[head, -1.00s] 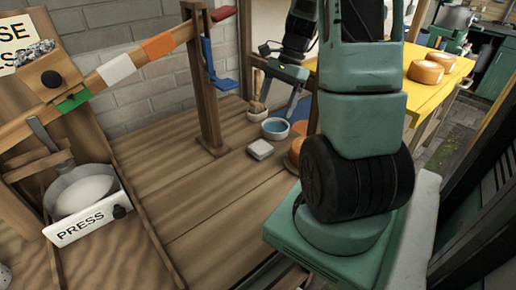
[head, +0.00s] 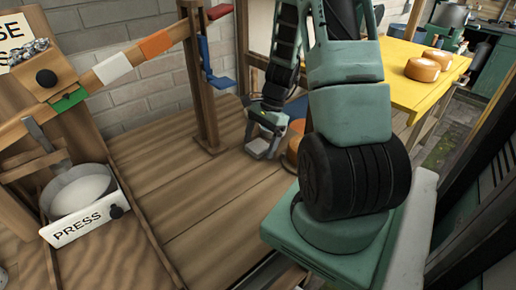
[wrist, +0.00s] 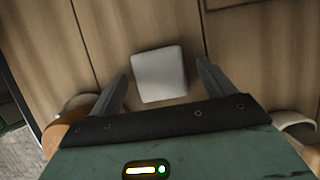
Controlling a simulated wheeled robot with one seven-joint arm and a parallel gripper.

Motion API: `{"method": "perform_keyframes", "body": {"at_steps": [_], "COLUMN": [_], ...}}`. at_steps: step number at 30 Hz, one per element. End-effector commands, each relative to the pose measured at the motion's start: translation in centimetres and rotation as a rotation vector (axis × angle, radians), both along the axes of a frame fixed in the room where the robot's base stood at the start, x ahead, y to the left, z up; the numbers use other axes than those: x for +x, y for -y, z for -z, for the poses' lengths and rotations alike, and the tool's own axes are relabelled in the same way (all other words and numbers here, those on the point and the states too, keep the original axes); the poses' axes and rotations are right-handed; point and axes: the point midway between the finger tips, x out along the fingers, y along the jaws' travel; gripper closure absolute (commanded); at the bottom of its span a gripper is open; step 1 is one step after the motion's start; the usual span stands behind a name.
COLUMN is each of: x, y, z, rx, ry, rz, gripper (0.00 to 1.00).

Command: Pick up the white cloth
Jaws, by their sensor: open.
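The white cloth, a small folded square pad, lies flat on the wooden bench. In the wrist view the cloth (wrist: 160,74) shows nearly whole between my two fingers, with a gap on each side. My gripper (wrist: 162,70) is open and points down over it, with nothing held. In the head view my gripper (head: 262,142) is low over the bench at the cloth's place, and its fingers and body hide most of the cloth. I cannot tell the exact height of the fingertips above the bench.
An orange cheese wheel (head: 293,143) stands close right of my gripper. A pale-rimmed bowl (wrist: 297,124) is partly visible at the wrist view's lower right. A wooden post (head: 204,90) rises to the left. The bench (head: 190,185) is clear toward the front left.

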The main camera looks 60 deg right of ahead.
Motion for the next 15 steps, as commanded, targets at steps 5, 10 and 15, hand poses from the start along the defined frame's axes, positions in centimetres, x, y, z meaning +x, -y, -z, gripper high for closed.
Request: {"method": "perform_keyframes", "body": {"at_steps": [5, 10, 15], "x": [0.02, 0.02, 0.02], "y": [-0.03, -0.03, -0.02], "z": [0.08, 0.07, 0.06], "rx": [0.000, 0.000, 0.000], "ry": [0.001, 0.001, 0.001], "rz": [0.000, 0.000, 0.000], "gripper": [0.18, 0.52, 0.66]}}
